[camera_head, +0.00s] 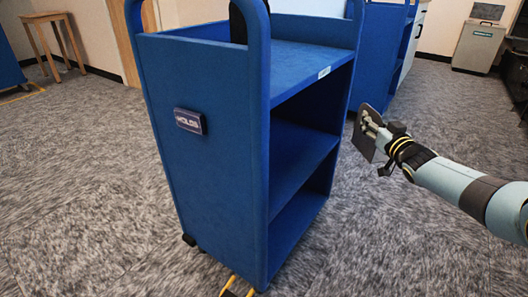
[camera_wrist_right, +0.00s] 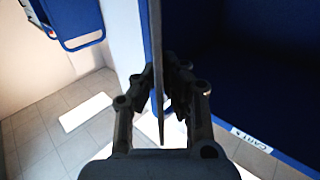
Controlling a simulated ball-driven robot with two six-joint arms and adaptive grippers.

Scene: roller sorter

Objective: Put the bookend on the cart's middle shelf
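The blue cart (camera_head: 210,150) stands upright in the middle of the head view, its open side facing right. Its middle shelf (camera_head: 300,160) looks bare where I can see it; the side panel hides the rest. The bookend (camera_head: 364,140) is a thin dark plate. My right gripper (camera_head: 376,140) is shut on it and holds it in the air, just right of the cart's open side and apart from it. In the right wrist view the bookend (camera_wrist_right: 158,70) shows edge-on between the fingers. My left gripper is not in view.
Another blue cart (camera_head: 378,50) stands behind on the right. A grey bin (camera_head: 478,45) is at the far right, a wooden stool (camera_head: 55,40) at the far left. A small yellow-and-black piece (camera_head: 236,288) shows at the bottom edge. Carpet beside the cart is clear.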

